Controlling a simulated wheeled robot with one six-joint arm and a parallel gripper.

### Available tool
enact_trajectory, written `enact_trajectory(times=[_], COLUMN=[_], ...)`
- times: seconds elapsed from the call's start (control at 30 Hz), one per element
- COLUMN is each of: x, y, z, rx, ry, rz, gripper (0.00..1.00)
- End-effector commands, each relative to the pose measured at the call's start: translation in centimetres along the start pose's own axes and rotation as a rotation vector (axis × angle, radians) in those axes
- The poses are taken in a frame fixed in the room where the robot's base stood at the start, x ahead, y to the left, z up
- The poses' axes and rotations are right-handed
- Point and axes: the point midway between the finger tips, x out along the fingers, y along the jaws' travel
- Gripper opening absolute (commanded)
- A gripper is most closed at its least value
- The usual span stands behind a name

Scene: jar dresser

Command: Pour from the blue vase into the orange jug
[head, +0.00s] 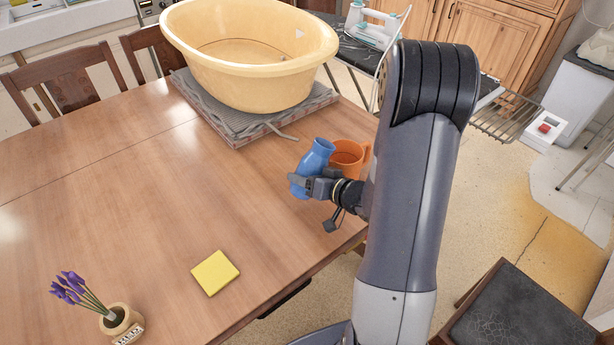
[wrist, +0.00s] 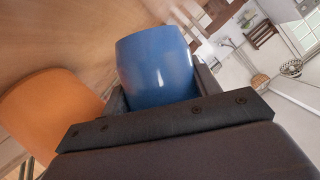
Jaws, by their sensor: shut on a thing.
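The blue vase (head: 316,157) is held in my gripper (head: 305,184), which is shut around its body. The vase is tilted in the head view, its narrow neck and mouth leaning up and to the right, toward the orange jug. The orange jug (head: 347,158) stands upright on the table just behind and to the right of the vase, its handle on the right. In the wrist view the vase (wrist: 156,68) fills the space between the fingers, and the jug (wrist: 48,112) is at the left. The contents of both are hidden.
A yellow block (head: 215,273) and a small pot of purple flowers (head: 122,324) stand nearer. The table's right edge is close to the jug.

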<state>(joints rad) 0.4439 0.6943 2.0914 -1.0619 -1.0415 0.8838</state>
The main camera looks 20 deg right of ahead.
Motion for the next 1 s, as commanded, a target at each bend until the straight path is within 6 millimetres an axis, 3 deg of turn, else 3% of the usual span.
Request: enact_trajectory(times=[1.0], x=[-1.5], y=[-1.9], z=[-3.8], rx=[0.100], ry=[0.001], rz=[-0.041], gripper=[0.00])
